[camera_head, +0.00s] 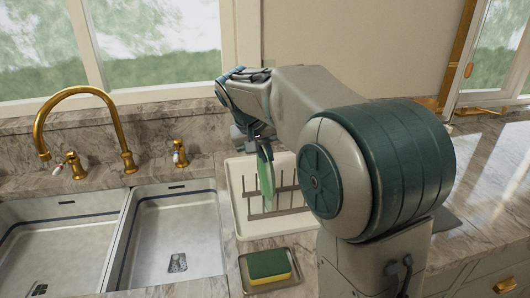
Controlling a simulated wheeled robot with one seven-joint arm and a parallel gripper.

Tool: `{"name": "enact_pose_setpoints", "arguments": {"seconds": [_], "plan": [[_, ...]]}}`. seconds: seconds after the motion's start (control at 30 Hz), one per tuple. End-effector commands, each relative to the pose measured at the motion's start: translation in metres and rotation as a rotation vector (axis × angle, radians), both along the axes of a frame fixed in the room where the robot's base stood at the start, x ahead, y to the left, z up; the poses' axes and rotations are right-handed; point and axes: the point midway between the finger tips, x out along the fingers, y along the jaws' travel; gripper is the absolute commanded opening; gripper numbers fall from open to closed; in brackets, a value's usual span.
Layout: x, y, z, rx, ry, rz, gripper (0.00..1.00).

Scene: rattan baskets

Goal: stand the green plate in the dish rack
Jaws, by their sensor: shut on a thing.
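The green plate (266,178) hangs on edge, nearly vertical, below my gripper (261,146). My gripper is shut on the plate's upper part; the fingertips are small and partly hidden. The white dish rack (240,217) with grey upright bars lies on the counter, right of the sinks. The plate is in front of or among the rack's bars in this view; I cannot tell whether its lower edge touches the rack. My arm hides the rack's right side.
A tray (252,288) with a green and yellow sponge (269,265) lies just in front of the rack. A double sink (172,235) and a brass faucet (126,150) are on the left. A window and wall stand behind. Marble counter (490,190) at right is largely clear.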

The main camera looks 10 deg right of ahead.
Motion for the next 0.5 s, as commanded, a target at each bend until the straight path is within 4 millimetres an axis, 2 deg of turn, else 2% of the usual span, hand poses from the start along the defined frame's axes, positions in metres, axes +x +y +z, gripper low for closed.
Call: {"name": "enact_pose_setpoints", "arguments": {"seconds": [0.33,0.43,0.5], "plan": [[0.0002,-0.0001,0.0012,0.000,-0.002,0.000,0.00],[0.0002,-0.0001,0.0011,0.000,-0.002,0.000,0.31],[0.0001,0.0000,0.0009,0.000,-0.001,0.000,0.31]]}}
